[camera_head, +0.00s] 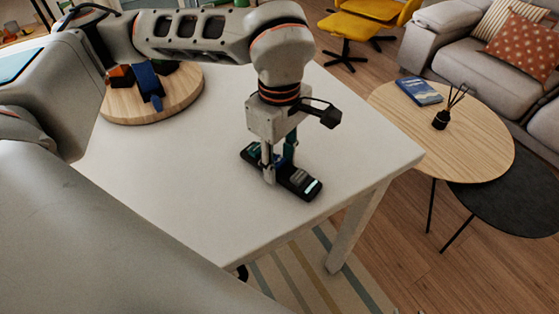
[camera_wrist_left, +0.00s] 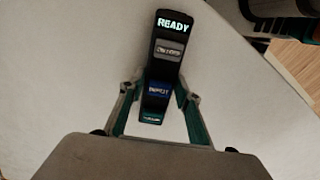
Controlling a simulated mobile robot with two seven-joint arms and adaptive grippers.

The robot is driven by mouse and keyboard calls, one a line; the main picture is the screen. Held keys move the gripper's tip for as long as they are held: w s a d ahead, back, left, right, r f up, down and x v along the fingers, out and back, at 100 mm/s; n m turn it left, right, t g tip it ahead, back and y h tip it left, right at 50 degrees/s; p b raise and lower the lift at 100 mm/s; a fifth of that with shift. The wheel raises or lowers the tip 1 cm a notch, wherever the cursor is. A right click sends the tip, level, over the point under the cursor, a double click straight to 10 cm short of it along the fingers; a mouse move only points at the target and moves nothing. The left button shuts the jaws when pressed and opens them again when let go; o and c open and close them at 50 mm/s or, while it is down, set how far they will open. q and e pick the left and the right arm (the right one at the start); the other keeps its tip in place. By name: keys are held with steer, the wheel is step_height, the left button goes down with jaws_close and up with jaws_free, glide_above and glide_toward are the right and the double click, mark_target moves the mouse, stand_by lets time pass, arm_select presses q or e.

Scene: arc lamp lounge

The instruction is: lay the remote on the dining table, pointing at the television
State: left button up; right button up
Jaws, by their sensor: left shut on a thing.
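The black remote (camera_head: 299,183) is at the white dining table (camera_head: 210,195), near its right-hand corner. My left gripper (camera_head: 278,172) points down with its fingers on either side of the remote's middle, shut on it. In the left wrist view the remote (camera_wrist_left: 167,50) shows a lit "READY" label at its far end and grey and blue labels below; the fingers (camera_wrist_left: 157,108) flank its near part. The remote looks flat and level with the tabletop; whether it touches the top I cannot tell. My right gripper and the television are not in view.
A round wooden board (camera_head: 125,112) with dark blue and orange things stands at the table's back left. A round wooden coffee table (camera_head: 480,150) with a blue book (camera_head: 419,90) and a reed diffuser (camera_head: 441,119) stands to the right, before a grey sofa (camera_head: 480,70). The tabletop around the remote is clear.

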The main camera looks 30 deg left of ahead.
arm_select(q)
steer(key=shift+f, duration=0.15)
steer(key=o, duration=1.2)
step_height(320, 180, up, 12)
steer(key=shift+p, duration=0.4)
